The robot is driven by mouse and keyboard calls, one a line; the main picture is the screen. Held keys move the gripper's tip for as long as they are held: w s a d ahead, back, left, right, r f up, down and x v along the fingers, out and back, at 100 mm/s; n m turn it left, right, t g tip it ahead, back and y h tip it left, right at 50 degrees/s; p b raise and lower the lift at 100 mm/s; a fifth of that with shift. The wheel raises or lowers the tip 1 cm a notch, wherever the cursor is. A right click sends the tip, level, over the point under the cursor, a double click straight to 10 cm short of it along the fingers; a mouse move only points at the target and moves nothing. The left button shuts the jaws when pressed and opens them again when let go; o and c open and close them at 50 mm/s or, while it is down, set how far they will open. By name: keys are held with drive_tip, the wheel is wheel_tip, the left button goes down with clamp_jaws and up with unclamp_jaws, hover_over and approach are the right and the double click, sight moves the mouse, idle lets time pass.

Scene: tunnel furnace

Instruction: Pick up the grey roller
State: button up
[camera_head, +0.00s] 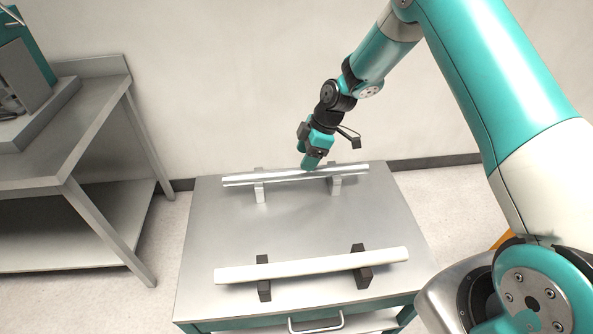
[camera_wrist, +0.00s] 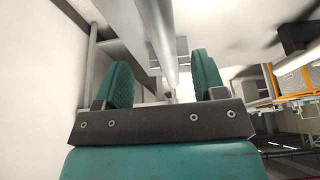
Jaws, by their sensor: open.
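The grey roller (camera_head: 290,176), a shiny metal bar, lies across two light grey supports near the back of the metal table. My gripper (camera_head: 310,162) is at this roller, a little right of its middle, pointing down. In the wrist view the grey roller (camera_wrist: 160,35) runs up the picture between the two green fingers of my gripper (camera_wrist: 163,80), which stand apart. Whether the fingers touch the roller cannot be told.
A white roller (camera_head: 310,265) rests on two black supports at the front of the metal table (camera_head: 300,225). Bare tabletop lies between the rollers. A grey workbench (camera_head: 60,170) stands at the left, and the wall (camera_head: 220,80) is close behind the table.

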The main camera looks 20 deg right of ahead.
sight(298, 169)
drive_tip(key=shift+p+x, duration=1.05)
drive_tip(key=shift+x, duration=2)
drive_tip(key=c, duration=1)
